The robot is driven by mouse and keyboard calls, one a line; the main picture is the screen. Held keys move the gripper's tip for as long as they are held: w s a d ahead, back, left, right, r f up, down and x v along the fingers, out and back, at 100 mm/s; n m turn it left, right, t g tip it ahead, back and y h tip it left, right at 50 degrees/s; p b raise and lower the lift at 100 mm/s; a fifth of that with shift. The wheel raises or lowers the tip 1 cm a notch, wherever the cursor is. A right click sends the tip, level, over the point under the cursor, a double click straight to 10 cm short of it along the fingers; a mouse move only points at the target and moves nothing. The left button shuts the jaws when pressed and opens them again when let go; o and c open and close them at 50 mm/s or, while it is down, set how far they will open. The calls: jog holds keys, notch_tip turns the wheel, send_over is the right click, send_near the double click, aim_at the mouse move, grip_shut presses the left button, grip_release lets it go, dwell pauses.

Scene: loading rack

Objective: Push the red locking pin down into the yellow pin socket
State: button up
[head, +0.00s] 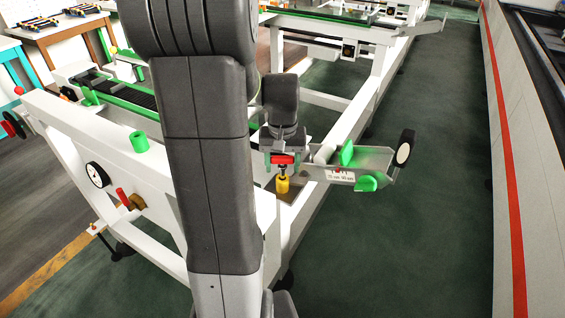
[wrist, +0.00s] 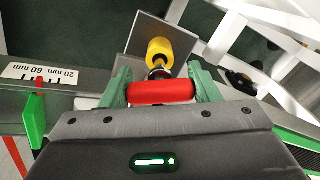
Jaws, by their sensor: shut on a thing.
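The red locking pin (head: 283,159) is held crosswise between the fingers of my gripper (head: 282,157). In the wrist view the pin's red handle (wrist: 161,92) lies between the two green fingers of my gripper (wrist: 162,90), which touch its ends. The yellow pin socket (head: 282,185) stands upright on a grey plate directly below the pin. It also shows in the wrist view (wrist: 160,52), just beyond the handle. A dark metal shank shows between handle and socket. I cannot tell how deep its tip reaches.
Right of the socket is a grey bracket (head: 372,160) with green parts and a scale label (head: 340,176). A white frame (head: 310,207) runs behind and below. A green stub (head: 139,141) and a gauge (head: 97,174) are at left. Green floor (head: 430,230) is clear at right.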

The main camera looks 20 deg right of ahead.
jog(key=shift+f+b, duration=1.3)
jog(key=shift+f, duration=0.55)
dwell(1.5)
jog(key=o, duration=1.1)
jog(key=shift+r, duration=0.1)
notch_tip(320, 180, up, 14)
jog(key=shift+f, duration=0.15)
jog(key=shift+f, duration=0.15)
notch_tip(320, 180, down, 14)
jog(key=shift+r, duration=0.25)
jog(key=shift+f, duration=0.1)
